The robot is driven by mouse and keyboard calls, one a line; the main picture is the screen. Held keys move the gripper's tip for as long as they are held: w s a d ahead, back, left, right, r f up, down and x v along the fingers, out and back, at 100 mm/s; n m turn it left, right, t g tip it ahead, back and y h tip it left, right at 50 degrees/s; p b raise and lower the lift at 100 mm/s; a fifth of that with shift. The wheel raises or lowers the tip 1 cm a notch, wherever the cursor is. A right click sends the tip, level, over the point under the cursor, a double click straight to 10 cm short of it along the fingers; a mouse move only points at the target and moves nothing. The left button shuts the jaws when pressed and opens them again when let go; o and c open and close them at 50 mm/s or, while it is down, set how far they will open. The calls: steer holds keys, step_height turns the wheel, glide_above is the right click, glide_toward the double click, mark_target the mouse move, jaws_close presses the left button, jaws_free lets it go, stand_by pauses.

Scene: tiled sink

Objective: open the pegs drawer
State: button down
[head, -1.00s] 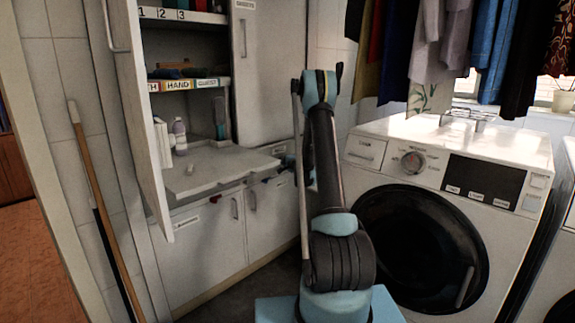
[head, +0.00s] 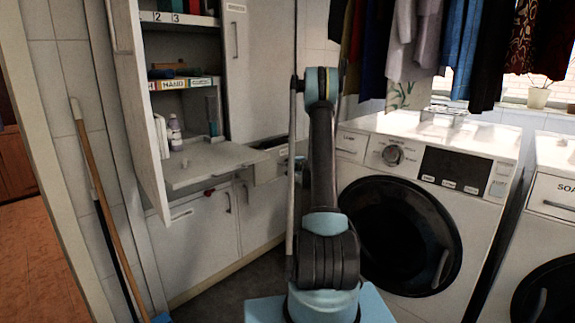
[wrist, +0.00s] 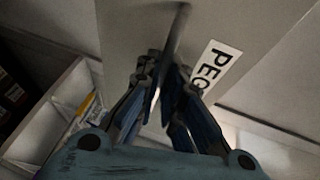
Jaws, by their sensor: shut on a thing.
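The pegs drawer (head: 267,169) shows left of my arm in the head view, beside the worktop. It stands out from the cabinet with part of its dark inside showing. In the wrist view its pale front (wrist: 135,25) fills the upper middle, with a white label (wrist: 214,68) reading "PEG", the rest hidden by a finger. My gripper (wrist: 165,80) is shut on the drawer's thin bar handle (wrist: 178,28). My arm hides most of the gripper and the handle in the head view.
A fold-down worktop (head: 205,165) with a small white object lies left of the drawer. An open cabinet door (head: 140,110) stands further left, near a leaning broom (head: 100,190). A washing machine (head: 425,205) stands close on the right, with clothes hanging above.

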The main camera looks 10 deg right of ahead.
steer(key=shift+s+d, duration=0.1)
steer(key=shift+d, duration=0.15)
steer(key=c, duration=1.7)
jaws_free()
steer(key=shift+d+f, duration=0.1)
steer(key=v, duration=1.1)
steer(key=shift+s, duration=0.4)
